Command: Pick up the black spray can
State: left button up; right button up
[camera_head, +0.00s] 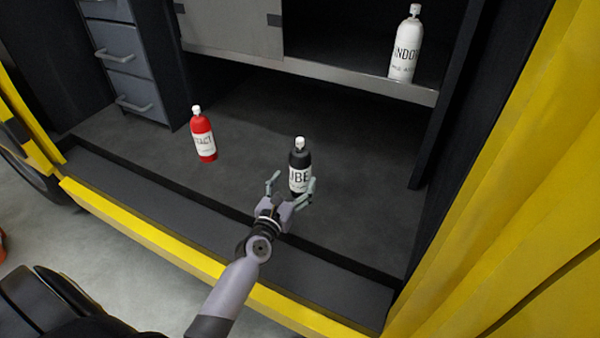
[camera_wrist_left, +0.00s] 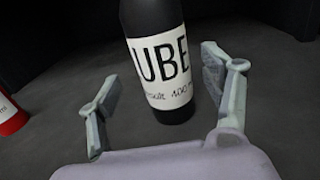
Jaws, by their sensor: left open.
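The black spray can (camera_head: 299,160) stands upright on the dark van floor, with a white cap and a white label reading "UBE". It also fills the upper middle of the left wrist view (camera_wrist_left: 154,22). My left gripper (camera_head: 291,187) is open just in front of the can. In the left wrist view its two fingers (camera_wrist_left: 160,95) are spread apart, with the can's lower part beyond and between them, nearer the right finger. Whether a finger touches the can cannot be told. The gripper hides part of the can's base in the head view. My right gripper is not in view.
A red spray can (camera_head: 203,136) stands on the floor to the left. A white spray can (camera_head: 405,45) stands on the grey shelf (camera_head: 330,72) above right. Drawers (camera_head: 125,60) are at the back left. A yellow-edged step (camera_head: 150,235) runs along the front.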

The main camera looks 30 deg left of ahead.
aim_at(296, 179)
pick_arm(q)
jog(key=w, duration=0.4)
jog(key=shift+w+r, duration=0.1)
jog(key=shift+r, duration=0.1)
jog(key=c, duration=0.6)
jog(key=shift+r, duration=0.1)
jog(key=c, duration=1)
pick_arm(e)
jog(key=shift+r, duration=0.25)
